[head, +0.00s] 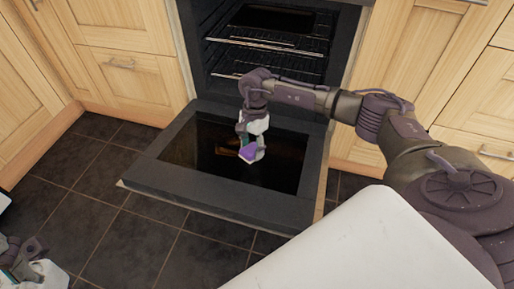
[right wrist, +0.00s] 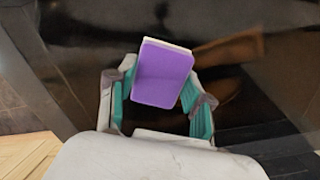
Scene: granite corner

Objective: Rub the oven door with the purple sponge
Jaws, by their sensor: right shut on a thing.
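The oven door (head: 275,212) is folded down flat, with a dark glass panel in a dark grey frame. My right gripper (head: 251,146) points down over the middle of the glass, shut on the purple sponge (head: 247,155). In the right wrist view the sponge (right wrist: 163,75) sits between the teal-padded fingers, its purple face towards the camera and a pale layer along its far edge. The sponge is at or just above the glass; I cannot tell if it touches. My left gripper (head: 22,264) shows only partly at the lower left, away from the door.
The open oven cavity with wire racks (head: 270,60) stands behind the door. Wooden cabinets (head: 125,60) flank it on both sides. The dark tiled floor (head: 130,240) is clear left of and in front of the door.

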